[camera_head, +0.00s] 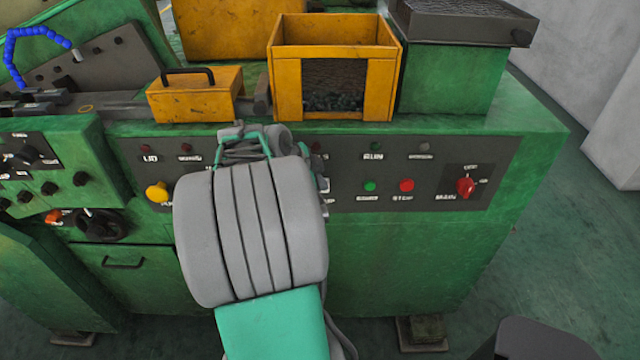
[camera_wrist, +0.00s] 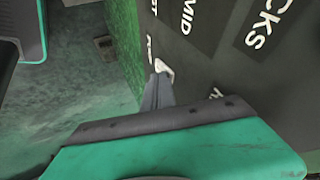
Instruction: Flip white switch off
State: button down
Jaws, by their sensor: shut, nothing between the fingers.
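The white switch (camera_wrist: 164,68) shows in the wrist view as a small white piece on the dark panel, right at the tip of my fingers. My gripper (camera_wrist: 158,90) is shut and empty, its grey fingers close together and pointing at the panel. The fingertips overlap the white piece in the picture; I cannot tell whether they touch it. The switch's position, up or down, is not clear. In the head view my arm covers the middle of the panel, so the switch and fingertips cannot be made out there.
The dark control panel (camera_head: 440,160) on the green machine carries a yellow knob (camera_head: 157,191), green button (camera_head: 370,186), red button (camera_head: 407,185) and red rotary switch (camera_head: 466,185). An orange bin (camera_head: 287,90) and orange box (camera_head: 190,100) stand above. Floor is open at right.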

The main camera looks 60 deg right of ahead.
jog(key=shift+r, duration=0.75)
jog(key=shift+a, duration=0.1)
jog(key=s+a+b+v, duration=0.1)
jog(key=v, duration=1.1)
jog(key=shift+s+f, duration=0.2)
jog(key=shift+d, duration=0.1)
